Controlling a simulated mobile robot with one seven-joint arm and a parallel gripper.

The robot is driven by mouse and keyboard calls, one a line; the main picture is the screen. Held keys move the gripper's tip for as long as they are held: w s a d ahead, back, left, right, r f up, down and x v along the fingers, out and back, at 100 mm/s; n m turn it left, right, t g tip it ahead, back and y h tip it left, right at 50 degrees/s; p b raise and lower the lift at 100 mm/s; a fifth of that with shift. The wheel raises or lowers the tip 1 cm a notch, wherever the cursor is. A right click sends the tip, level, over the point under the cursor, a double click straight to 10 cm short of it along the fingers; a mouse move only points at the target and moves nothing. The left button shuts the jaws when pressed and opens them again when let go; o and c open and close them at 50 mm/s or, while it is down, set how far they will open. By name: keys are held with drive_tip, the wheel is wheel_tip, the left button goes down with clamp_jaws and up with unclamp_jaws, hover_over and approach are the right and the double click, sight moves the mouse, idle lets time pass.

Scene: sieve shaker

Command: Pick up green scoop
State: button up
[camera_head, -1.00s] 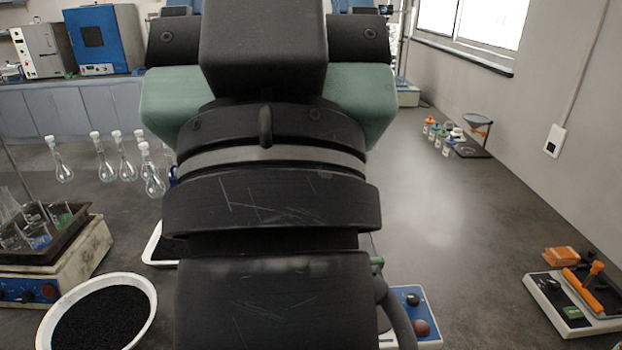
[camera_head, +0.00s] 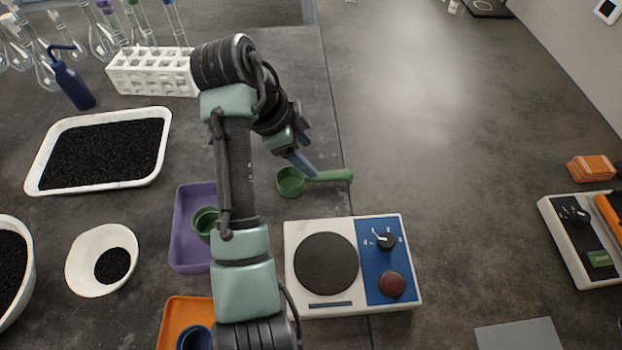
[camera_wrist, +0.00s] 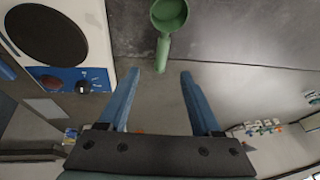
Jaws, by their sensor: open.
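The green scoop (camera_head: 291,181) lies on the dark bench, its round cup to the left and its handle pointing right toward the bench edge in the head view. In the wrist view the scoop (camera_wrist: 168,14) is at the top middle, its handle pointing down toward the space between my fingers. My gripper (camera_head: 304,164) is just above and behind the scoop in the head view. Its two blue fingers (camera_wrist: 157,74) are spread apart with nothing between them. The scoop's handle end appears just beyond the fingertips.
A white sieve shaker base (camera_head: 293,270) with a dark round plate and blue panel stands in front of the scoop. A purple tray (camera_head: 181,232) holding a green cup is at left. A white test tube rack (camera_head: 150,75) stands behind. The bench edge runs close by the scoop handle.

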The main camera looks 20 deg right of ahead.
hover_over(324, 174)
drive_tip(key=s+a, duration=0.1)
drive_tip(key=a, duration=0.1)
wheel_tip(324, 174, down, 5)
drive_tip(key=shift+s+a+f, duration=0.1)
drive_tip(key=shift+f, duration=0.05)
drive_tip(key=shift+w+x, duration=0.15)
drive_tip(key=shift+x, duration=1.25)
drive_tip(key=shift+w+x, duration=0.15)
drive_tip(key=shift+x, duration=1.25)
drive_tip(key=shift+a, duration=0.15)
clamp_jaws()
